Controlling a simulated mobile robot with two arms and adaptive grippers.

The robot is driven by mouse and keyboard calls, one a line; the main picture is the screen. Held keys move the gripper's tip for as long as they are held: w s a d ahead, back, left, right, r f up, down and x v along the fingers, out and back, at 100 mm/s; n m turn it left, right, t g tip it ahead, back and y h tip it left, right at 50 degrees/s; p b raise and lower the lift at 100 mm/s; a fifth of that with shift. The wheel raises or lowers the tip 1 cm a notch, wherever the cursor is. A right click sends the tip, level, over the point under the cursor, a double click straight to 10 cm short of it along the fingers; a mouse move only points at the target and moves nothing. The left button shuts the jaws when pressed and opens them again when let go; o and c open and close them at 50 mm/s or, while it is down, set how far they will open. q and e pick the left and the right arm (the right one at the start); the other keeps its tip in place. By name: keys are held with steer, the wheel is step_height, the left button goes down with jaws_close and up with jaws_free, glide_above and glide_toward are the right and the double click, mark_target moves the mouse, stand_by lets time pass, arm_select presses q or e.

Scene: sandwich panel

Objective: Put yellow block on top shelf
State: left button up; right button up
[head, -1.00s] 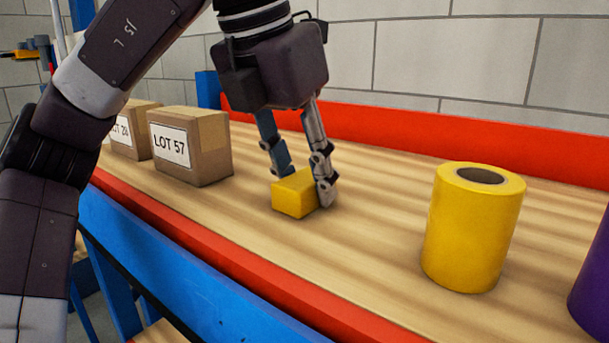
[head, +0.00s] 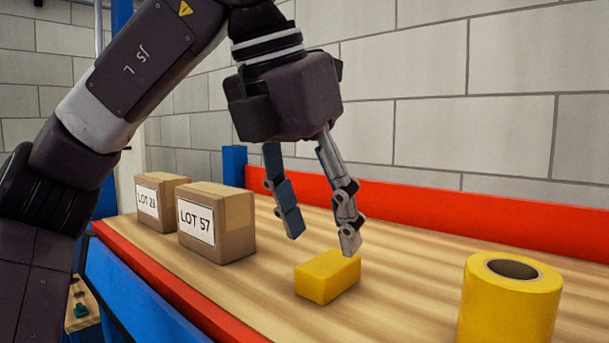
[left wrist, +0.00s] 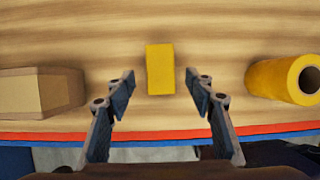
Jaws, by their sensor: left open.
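The yellow block (head: 328,275) lies flat on the wooden shelf surface (head: 400,255), between the cartons and the yellow roll. In the left wrist view the block (left wrist: 160,69) lies centred ahead of and between the two fingers. My left gripper (head: 321,238) is open and empty, its fingertips above the block and apart from it. It also shows in the left wrist view (left wrist: 160,90), with clear gaps on both sides of the block. My right gripper is not in view.
A LOT 57 carton (head: 217,222) and a LOT 28 carton (head: 160,194) stand to the left. A yellow roll (head: 511,300) stands to the right. A red rail (head: 450,215) runs along the back, before a block wall. Bare wood surrounds the block.

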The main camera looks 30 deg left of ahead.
arm_select(q)
steer(key=v, duration=0.6)
steer(key=shift+r, duration=0.2)
